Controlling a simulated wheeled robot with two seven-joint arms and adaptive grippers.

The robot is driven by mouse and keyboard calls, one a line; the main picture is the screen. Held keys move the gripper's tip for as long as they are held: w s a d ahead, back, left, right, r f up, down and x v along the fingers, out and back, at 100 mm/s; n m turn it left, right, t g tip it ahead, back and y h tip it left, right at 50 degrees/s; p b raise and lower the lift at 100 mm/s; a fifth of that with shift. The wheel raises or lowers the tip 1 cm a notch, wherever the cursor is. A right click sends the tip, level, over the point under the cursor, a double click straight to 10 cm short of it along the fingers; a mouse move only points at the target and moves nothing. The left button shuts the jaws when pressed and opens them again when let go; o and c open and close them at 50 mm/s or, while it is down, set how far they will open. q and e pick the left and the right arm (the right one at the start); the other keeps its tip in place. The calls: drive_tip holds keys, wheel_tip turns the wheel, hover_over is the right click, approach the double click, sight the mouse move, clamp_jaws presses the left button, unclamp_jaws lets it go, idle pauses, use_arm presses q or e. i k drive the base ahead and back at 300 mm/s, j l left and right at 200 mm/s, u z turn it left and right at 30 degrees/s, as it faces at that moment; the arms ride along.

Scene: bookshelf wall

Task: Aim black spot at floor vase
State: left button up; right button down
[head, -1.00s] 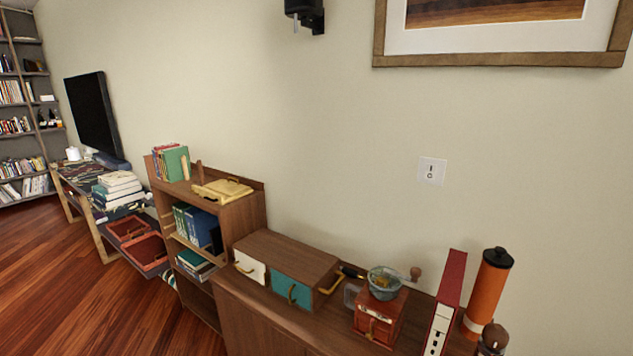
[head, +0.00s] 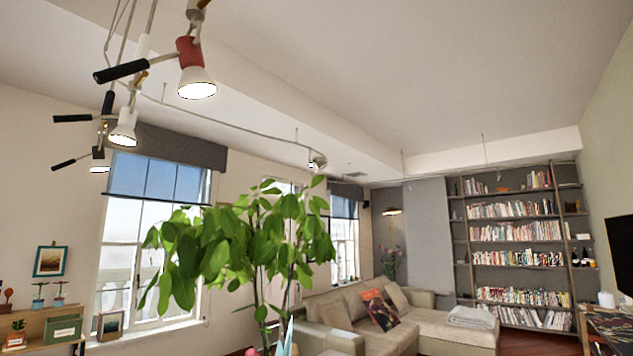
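Several spot lamps hang from the ceiling cables at the upper left. The nearest has a red collar and a lit white shade (head: 197,82), with a black handle (head: 121,71) sticking out to the left. A lit white spot (head: 123,127) and a smaller spot (head: 100,160) hang below it, also with black handles. None of these shades is clearly black. A leafy plant with flowers (head: 391,262) stands in the far corner behind the sofa; any vase under it is hidden or too small to tell. Neither of my grippers is in view.
A large green plant (head: 240,245) fills the middle foreground. A beige sofa (head: 450,325) stands behind it, before a tall bookshelf (head: 515,255). Windows (head: 155,235) line the left wall. A small shelf (head: 40,318) stands at the lower left, a television (head: 622,250) at the right.

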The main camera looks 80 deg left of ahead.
sight(100, 164)
drive_tip(key=u, duration=4.25)
